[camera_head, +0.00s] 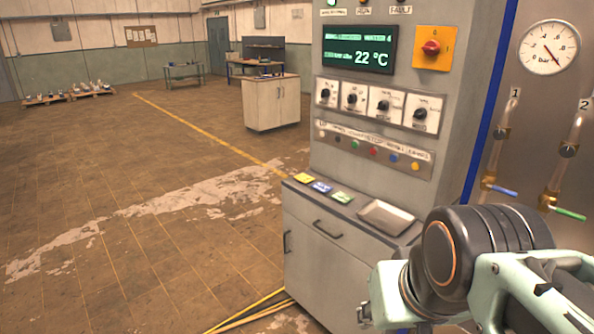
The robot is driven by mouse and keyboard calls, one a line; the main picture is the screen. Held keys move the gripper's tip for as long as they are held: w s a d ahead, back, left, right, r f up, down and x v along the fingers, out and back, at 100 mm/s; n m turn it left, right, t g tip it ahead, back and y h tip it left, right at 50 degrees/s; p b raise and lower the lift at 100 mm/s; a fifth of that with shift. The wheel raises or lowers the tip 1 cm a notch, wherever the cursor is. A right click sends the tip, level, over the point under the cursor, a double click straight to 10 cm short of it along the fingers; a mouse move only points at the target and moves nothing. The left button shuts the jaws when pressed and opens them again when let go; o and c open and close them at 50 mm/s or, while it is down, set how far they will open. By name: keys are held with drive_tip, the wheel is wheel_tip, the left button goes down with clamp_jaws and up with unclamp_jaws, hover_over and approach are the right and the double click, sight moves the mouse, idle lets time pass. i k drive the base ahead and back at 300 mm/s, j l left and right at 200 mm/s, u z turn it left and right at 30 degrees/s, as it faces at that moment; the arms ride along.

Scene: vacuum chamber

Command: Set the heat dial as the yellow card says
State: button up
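A row of several black knobs on white plates is set in the control cabinet's front. From left to right they include a first knob (325,94), a second knob (351,99), a third knob (383,105) and a last knob (420,113). Their labels are too small to read, so I cannot tell which is the heat dial. A yellow card (304,178) lies at the left of the cabinet's ledge; its writing is unreadable. My arm reaches in from the lower right, in front of the cabinet. My gripper is not in view.
A blue card (320,187), a green card (342,197) and a metal tray (385,217) share the ledge. Above are a display (360,48) reading 22 °C and a red rotary switch (431,47). Gauge (549,47) and valves are at right. The floor left is open.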

sight(325, 92)
drive_tip(key=i+j, duration=0.2)
drive_tip(key=i, duration=0.25)
drive_tip(key=i+j+z, duration=0.1)
drive_tip(key=i, duration=0.35)
drive_tip(key=i+j, duration=0.25)
drive_tip(key=i, duration=0.2)
drive_tip(key=i+j, duration=0.25)
drive_tip(key=i, duration=0.15)
drive_tip(key=l+z, duration=0.05)
